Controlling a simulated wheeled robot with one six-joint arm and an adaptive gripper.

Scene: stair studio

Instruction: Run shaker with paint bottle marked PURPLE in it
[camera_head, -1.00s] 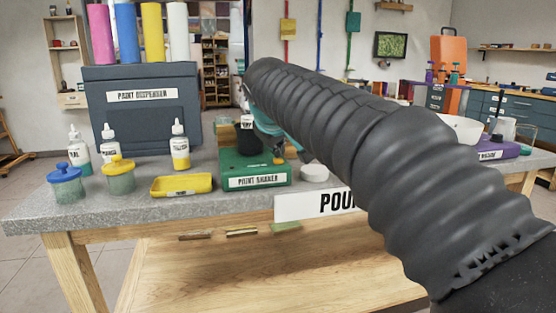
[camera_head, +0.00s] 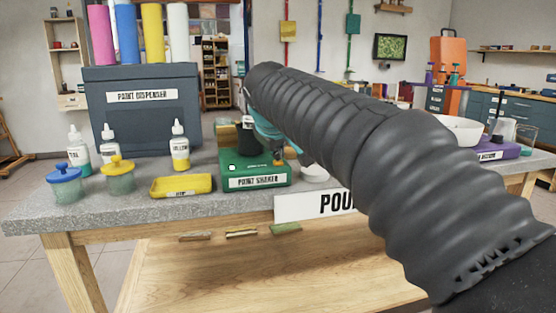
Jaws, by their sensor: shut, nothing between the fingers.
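The green paint shaker (camera_head: 225,180), labelled PAINT SHAKER, stands on the grey bench. A dark bottle or holder (camera_head: 245,136) stands upright on its top at the back, with a small pale patch above; no colour name is readable there. A small white square (camera_head: 232,168) shows bright on the shaker's top left. An orange-yellow knob (camera_head: 278,163) is at its right end. My gripper (camera_head: 276,150), teal and dark, is shut and empty just above this knob. My arm partly hides the gripper, so I cannot tell whether it touches the knob.
The dark paint dispenser (camera_head: 150,125) stands behind. Several white-capped bottles, including a yellow one (camera_head: 180,150), stand left. A blue-lidded jar (camera_head: 65,184), a yellow-lidded jar (camera_head: 118,177) and a yellow tray (camera_head: 181,186) are along the front. A round white piece (camera_head: 315,173) lies right of the shaker.

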